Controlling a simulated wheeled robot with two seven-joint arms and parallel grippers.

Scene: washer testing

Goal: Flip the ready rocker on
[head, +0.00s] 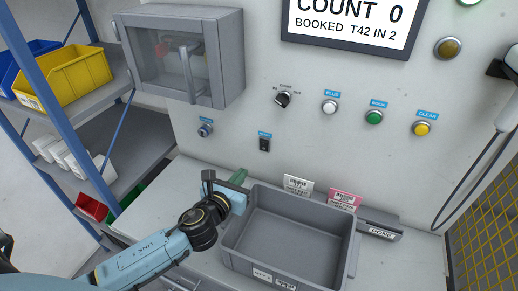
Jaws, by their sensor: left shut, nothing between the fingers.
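A small black rocker switch (264,145) sits on the pale panel under a blue label too small to read; it looks like the ready rocker. Its on or off position cannot be made out. My left gripper (226,186) is shut and empty, below and left of the rocker, by the left rim of the grey bin. It is apart from the switch. My right gripper is not in view.
A black selector knob (283,99), white (330,106), green (374,117) and yellow (422,128) buttons, and a keyed switch (205,130) are on the panel. A grey bin (233,259) stands below. A windowed grey box (228,62) juts out upper left.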

